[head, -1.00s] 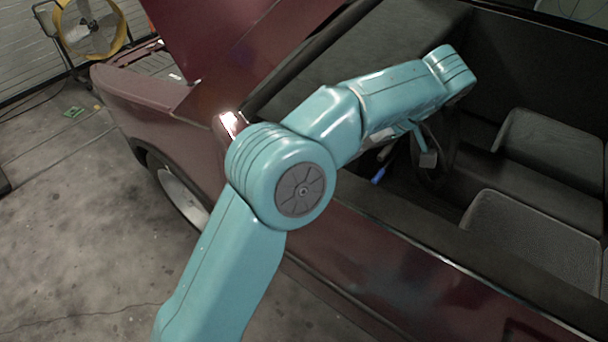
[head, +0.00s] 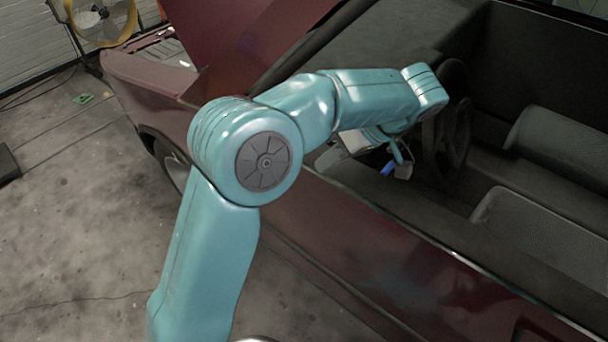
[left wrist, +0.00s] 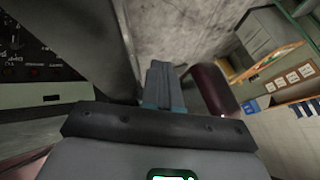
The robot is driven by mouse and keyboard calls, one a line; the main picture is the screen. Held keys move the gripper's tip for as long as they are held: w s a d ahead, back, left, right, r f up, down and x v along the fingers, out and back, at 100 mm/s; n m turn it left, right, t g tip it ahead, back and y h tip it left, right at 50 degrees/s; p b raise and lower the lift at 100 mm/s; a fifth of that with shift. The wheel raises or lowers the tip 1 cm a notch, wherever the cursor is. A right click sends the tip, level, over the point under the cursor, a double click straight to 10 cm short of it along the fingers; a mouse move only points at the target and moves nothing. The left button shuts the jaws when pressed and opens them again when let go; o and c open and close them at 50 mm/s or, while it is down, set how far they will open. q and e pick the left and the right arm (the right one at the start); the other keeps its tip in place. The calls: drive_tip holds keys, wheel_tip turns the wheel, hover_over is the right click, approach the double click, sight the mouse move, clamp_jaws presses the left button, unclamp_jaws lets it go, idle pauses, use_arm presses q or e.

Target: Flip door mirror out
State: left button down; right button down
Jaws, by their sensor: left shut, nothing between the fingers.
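The door mirror (left wrist: 213,90) shows in the left wrist view as a dark red rounded housing, just right of my left gripper's fingers. In the head view my arm's elbow hides it. My left gripper (left wrist: 160,78) is shut and empty, its fingers pointing ahead past the dark window pillar. A gap shows between the fingertips and the mirror in the picture, but I cannot tell the depth. In the head view the left gripper (head: 328,158) is partly hidden under my forearm, over the door by the windscreen's lower corner. My right gripper is not in view.
The dark red car (head: 400,245) has an open cabin with a steering wheel (head: 448,125) and seats (head: 545,230). The dark pillar (left wrist: 105,45) is close on the left in the wrist view. A yellow fan (head: 100,18) stands far back.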

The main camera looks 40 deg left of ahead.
use_arm(q)
drive_tip(key=s+a, duration=0.1)
drive_tip(key=s+a+f, duration=0.1)
drive_tip(key=s, duration=0.1)
drive_tip(key=s+a+f, duration=0.1)
drive_tip(key=shift+s+p, duration=0.15)
drive_tip(key=shift+p, duration=0.2)
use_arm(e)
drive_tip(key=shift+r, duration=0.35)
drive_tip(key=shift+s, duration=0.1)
